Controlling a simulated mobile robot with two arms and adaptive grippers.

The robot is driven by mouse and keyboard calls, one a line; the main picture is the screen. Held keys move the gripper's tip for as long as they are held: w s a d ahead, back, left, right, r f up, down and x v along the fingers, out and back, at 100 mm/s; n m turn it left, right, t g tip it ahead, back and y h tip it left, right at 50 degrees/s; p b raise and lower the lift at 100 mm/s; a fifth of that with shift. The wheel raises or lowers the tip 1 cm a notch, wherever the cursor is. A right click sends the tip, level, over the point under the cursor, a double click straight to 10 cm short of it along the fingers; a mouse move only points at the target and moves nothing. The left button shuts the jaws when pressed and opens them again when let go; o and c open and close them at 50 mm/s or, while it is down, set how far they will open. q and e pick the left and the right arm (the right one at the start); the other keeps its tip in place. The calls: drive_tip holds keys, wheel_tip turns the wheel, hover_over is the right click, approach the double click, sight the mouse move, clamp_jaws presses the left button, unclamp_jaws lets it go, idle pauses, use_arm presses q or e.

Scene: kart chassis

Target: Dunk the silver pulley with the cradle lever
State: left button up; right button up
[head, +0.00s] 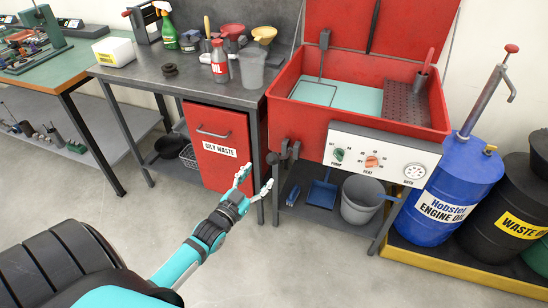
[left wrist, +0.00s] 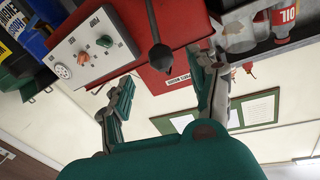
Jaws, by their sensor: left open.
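My left gripper (head: 254,184) is open and empty, in front of the gap between the bench and the red wash tank (head: 296,117). A dark lever (head: 275,159) with a knob, which looks like the cradle lever, sits at the tank's left front corner, above my gripper in the head view. In the left wrist view a grey rod with a dark round knob (left wrist: 160,56), probably this lever, hangs between the open fingers without visible contact. I cannot make out a silver pulley; a dark pulley-like part (head: 170,70) lies on the bench. My right gripper is not in view.
The tank has a raised red lid (head: 345,25), turquoise liquid (head: 350,97) and a control panel (head: 381,157). A red oily waste bin (head: 219,165) stands under the bench. A grey bucket (head: 361,200) and a blue drum (head: 447,190) are right. The front floor is clear.

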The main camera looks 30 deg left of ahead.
sight(273, 159)
use_arm(q)
drive_tip(key=w, duration=0.9)
drive_tip(key=shift+w+a, duration=0.25)
drive_tip(key=shift+c, duration=0.4)
clamp_jaws()
